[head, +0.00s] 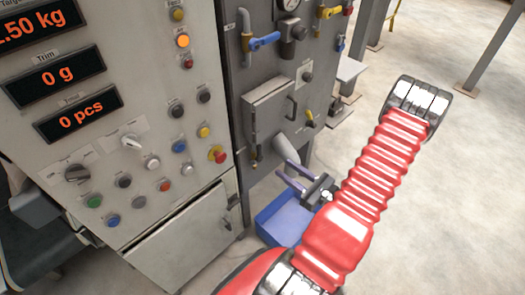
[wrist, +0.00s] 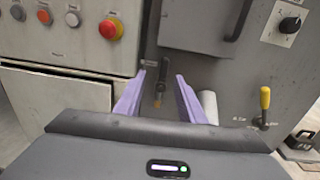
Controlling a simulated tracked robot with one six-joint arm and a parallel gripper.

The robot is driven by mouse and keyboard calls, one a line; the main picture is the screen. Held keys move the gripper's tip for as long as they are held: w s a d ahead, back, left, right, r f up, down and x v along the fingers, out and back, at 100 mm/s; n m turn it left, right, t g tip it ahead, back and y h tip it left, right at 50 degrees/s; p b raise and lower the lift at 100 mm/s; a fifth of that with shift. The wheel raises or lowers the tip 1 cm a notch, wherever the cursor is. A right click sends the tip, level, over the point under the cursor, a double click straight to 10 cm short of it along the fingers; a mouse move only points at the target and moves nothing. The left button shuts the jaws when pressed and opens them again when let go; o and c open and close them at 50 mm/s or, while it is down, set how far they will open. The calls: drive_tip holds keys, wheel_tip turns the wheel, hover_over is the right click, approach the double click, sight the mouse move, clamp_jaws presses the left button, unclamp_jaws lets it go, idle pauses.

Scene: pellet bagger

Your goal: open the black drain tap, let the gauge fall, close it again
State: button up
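The black drain tap (wrist: 160,88) is on the grey cabinet front, its handle roughly upright with a brass-coloured part at its lower end. In the wrist view it shows between my fingers; in the head view the tap (head: 254,152) is small, left of my fingertips. My gripper (head: 283,169) is open and empty, its purple fingers pointing at the cabinet. In the wrist view my gripper (wrist: 160,75) has one finger on each side of the tap, seemingly short of it. The round gauge (head: 289,5) is cut by the top edge; its reading is too small to tell.
A yellow-handled tap (wrist: 265,105) sits to the right. A pale spout (head: 286,148) hangs above a blue bin (head: 284,222) below my gripper. A hatch with a handle (head: 268,112) is above. A red emergency button (head: 217,154) is on the left panel. Open floor lies right.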

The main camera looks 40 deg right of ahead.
sight(261, 149)
drive_tip(key=shift+s+d+f+m+h, duration=0.35)
drive_tip(key=shift+d+m+h, duration=0.05)
drive_tip(key=shift+w, duration=0.15)
drive_tip(key=shift+w+a, duration=0.15)
drive_tip(key=shift+w, duration=3.25)
drive_tip(key=shift+w+a, duration=0.1)
drive_tip(key=shift+w, duration=3.3)
drive_tip(key=shift+c, duration=0.2)
clamp_jaws()
